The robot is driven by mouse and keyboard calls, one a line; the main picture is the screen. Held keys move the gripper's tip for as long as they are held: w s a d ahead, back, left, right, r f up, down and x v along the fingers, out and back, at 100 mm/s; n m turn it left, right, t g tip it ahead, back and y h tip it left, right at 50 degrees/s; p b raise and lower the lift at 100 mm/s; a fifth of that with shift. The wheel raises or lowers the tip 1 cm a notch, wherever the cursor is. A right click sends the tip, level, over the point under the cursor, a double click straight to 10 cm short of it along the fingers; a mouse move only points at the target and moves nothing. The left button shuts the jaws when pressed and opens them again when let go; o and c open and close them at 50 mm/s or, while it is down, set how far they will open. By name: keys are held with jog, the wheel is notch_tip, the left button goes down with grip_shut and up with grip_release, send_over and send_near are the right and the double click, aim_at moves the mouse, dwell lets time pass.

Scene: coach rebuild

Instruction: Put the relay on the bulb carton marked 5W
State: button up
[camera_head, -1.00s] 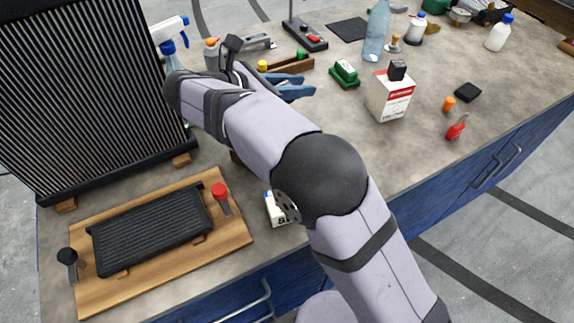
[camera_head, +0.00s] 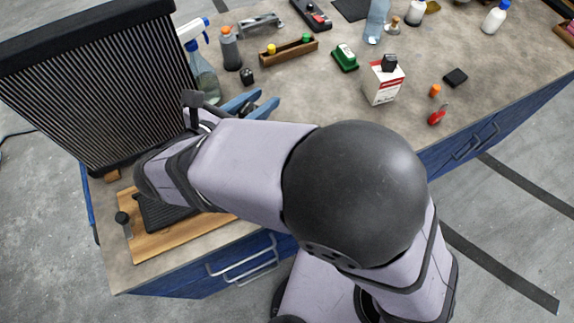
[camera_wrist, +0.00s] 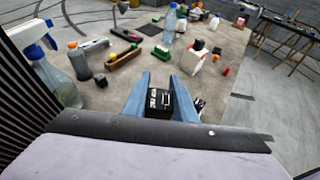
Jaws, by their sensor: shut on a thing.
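My gripper (camera_wrist: 160,98) has blue fingers shut on the relay (camera_wrist: 160,104), a small black block with white markings, seen between them in the wrist view. In the head view my gripper (camera_head: 252,104) is above the bench's left part; the relay is hidden there. A small white-and-black thing (camera_wrist: 200,103) shows just right of the right finger, mostly covered; I cannot tell whether it is the 5W carton. A larger white carton with a red label (camera_head: 383,84) stands upright further right with a black piece (camera_head: 390,63) on it; I cannot read a 5W mark.
A radiator (camera_head: 100,85) and spray bottle (camera_head: 203,75) stand left. A wooden board (camera_head: 150,244) lies at the front, partly under my arm. An orange-capped bottle (camera_head: 230,50), wooden tray (camera_head: 288,53) and green block (camera_head: 345,60) are behind. Bench between green block and gripper is clear.

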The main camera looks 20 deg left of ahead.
jog(key=s+d+f+m+h, duration=0.1)
jog(key=d+f+h, duration=0.1)
jog(key=d+f, duration=0.5)
jog(key=shift+s+d+f+m, duration=0.25)
jog(key=shift+d+m, duration=0.15)
jog(key=shift+d, duration=0.35)
jog(key=shift+f+p, duration=0.4)
jog(key=shift+f, duration=2.55)
jog(key=shift+f, duration=0.1)
jog(key=shift+f+p, duration=0.5)
jog(key=shift+f, duration=1.45)
jog(key=shift+f, duration=0.1)
jog(key=o, duration=1)
jog(key=shift+o, duration=0.2)
